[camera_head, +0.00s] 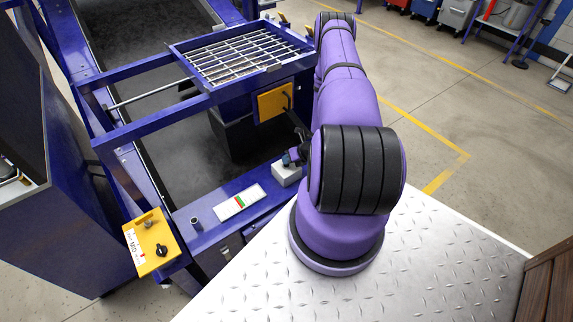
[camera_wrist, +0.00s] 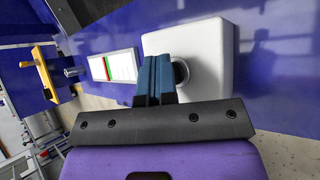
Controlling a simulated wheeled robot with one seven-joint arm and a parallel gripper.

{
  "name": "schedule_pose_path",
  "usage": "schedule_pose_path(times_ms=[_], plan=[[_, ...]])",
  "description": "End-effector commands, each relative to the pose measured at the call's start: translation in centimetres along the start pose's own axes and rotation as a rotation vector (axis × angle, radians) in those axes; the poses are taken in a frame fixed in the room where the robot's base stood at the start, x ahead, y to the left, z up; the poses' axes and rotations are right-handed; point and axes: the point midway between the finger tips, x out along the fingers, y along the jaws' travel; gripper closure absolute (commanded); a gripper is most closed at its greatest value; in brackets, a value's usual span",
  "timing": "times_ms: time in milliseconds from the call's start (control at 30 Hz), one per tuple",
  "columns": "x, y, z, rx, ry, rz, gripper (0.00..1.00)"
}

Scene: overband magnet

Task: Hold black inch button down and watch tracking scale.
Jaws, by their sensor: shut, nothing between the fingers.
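A pale button box (camera_head: 285,177) sits on the blue rail, partly behind my arm. In the wrist view the white box (camera_wrist: 215,45) carries a round dark button (camera_wrist: 182,72) with a grey rim. My gripper (camera_wrist: 155,62) is shut and empty, its blue-grey fingers over the box's left edge and covering part of the button. I cannot tell whether they touch or press it. In the head view my gripper (camera_head: 291,158) is small at the box. The white tracking scale (camera_head: 228,207), with red and green bands, lies left of the box; it also shows in the wrist view (camera_wrist: 125,66).
A yellow control box (camera_head: 155,262) with a black knob stands at the rail's near left end, beside a small dark post (camera_head: 195,223). A metal grid (camera_head: 240,55) in a blue frame is above the dark belt (camera_head: 165,150). Open floor lies right.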

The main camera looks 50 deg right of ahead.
Motion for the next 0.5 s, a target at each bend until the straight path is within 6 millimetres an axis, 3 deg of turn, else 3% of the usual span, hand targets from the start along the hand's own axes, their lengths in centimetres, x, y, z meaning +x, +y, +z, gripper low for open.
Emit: schedule_pose_path(times_ms=[500], plan=[[-1.3,0.9,0.9,0.0,0.0,0.0,1.0]])
